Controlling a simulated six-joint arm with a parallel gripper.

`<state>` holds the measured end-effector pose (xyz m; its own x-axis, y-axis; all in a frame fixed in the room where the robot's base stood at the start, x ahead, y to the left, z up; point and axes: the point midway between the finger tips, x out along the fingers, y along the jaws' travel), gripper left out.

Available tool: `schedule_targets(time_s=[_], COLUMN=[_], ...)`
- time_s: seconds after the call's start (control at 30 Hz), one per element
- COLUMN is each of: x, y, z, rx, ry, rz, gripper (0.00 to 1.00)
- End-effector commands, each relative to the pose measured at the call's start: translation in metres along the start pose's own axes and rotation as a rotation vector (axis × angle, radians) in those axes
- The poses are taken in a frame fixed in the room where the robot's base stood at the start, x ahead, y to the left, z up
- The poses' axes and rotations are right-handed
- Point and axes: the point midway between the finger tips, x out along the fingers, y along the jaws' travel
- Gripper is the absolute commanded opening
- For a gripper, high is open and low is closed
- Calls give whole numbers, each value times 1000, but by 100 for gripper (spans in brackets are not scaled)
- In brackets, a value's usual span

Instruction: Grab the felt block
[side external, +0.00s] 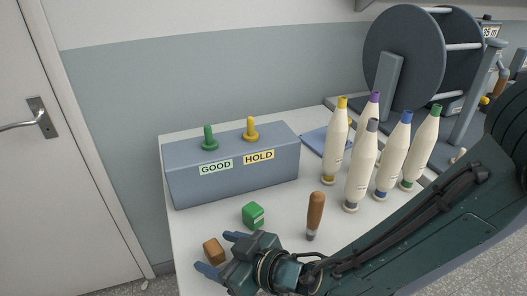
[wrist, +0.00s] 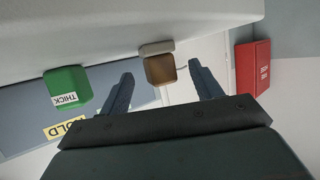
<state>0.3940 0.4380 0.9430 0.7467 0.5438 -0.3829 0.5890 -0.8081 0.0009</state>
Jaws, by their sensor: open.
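The block I take to be the felt block is small and brown (side external: 213,250), near the front left corner of the table. In the wrist view the brown block (wrist: 160,70) has a paler grey-beige layer on one side. My gripper (side external: 211,252) is open and low at the table, its blue-grey fingers pointing at the block. In the wrist view the block shows in the gap between the fingertips (wrist: 161,69), nearer the left one, with no visible contact. I cannot tell how deep it is between them.
A green block (side external: 253,215) labelled THICK stands close by. Behind is a blue-grey box (side external: 235,175) marked GOOD and HOLD, with green and yellow pegs. A wooden-handled tool (side external: 315,212) and several bobbins (side external: 360,170) stand right. The table edge (side external: 176,265) is near, left.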

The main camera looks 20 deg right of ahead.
Motion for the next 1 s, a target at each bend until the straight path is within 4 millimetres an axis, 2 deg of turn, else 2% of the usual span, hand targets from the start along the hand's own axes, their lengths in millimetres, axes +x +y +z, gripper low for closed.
schedule_targets(time_s=[0.2,0.4,0.97,1.0], x=[23,37,40,39], y=[0,0,0,0], z=[0,0,0,0], rx=[2,2,1,1], ry=[0,0,0,0], rz=[0,0,-1,-1], gripper=[64,64,64,60])
